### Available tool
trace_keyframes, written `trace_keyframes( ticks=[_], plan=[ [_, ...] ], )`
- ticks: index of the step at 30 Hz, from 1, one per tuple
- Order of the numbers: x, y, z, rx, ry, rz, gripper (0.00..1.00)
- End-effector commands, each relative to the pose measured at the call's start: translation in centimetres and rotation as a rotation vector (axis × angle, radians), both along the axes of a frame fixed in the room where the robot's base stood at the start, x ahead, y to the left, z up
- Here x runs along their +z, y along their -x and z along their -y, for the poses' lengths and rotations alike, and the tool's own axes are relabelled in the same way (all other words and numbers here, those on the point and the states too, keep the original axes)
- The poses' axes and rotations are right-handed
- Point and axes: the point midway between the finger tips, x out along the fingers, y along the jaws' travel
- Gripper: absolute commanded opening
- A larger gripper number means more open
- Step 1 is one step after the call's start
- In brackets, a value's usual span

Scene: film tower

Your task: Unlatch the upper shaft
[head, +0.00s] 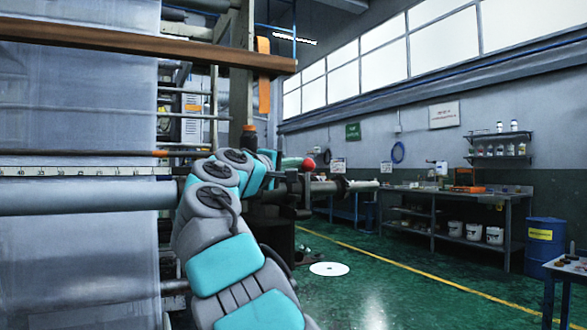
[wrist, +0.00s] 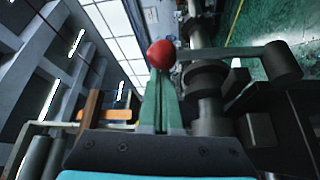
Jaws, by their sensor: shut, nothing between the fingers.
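A red ball knob (head: 308,164) shows in the head view just past the end of my arm, above the shaft (head: 325,187). In the wrist view the red knob (wrist: 161,54) is straight ahead of my gripper (wrist: 159,84), at the tips of its narrow greenish fingers. The fingers are together with nothing between them. I cannot tell whether the tips touch the knob. The shaft with its dark collars (wrist: 207,78) runs close along the right of the fingers.
A wide roller (head: 85,198) and film sheet (head: 80,90) fill the left. A brown beam (head: 150,42) crosses above my arm. A workbench (head: 455,195) and blue drum (head: 545,246) stand at the right. The green floor (head: 390,280) between is mostly open.

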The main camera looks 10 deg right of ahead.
Motion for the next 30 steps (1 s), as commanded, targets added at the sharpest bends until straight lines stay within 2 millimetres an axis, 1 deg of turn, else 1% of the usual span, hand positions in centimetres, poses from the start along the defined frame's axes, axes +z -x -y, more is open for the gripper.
trace_keyframes(
  ticks=[1,11,17,23,30],
  plan=[
    [-0.3,0.2,0.1,0.0,-0.004,0.013,0.0],
    [-0.1,0.7,0.3,-0.001,-0.019,0.06,0.0],
    [-0.4,1.6,0.7,-0.003,-0.041,0.126,0.0],
    [-1.1,3.2,1.2,-0.003,-0.082,0.26,0.0],
    [-1.6,5.7,2.1,-0.001,-0.154,0.48,0.0]
  ],
)
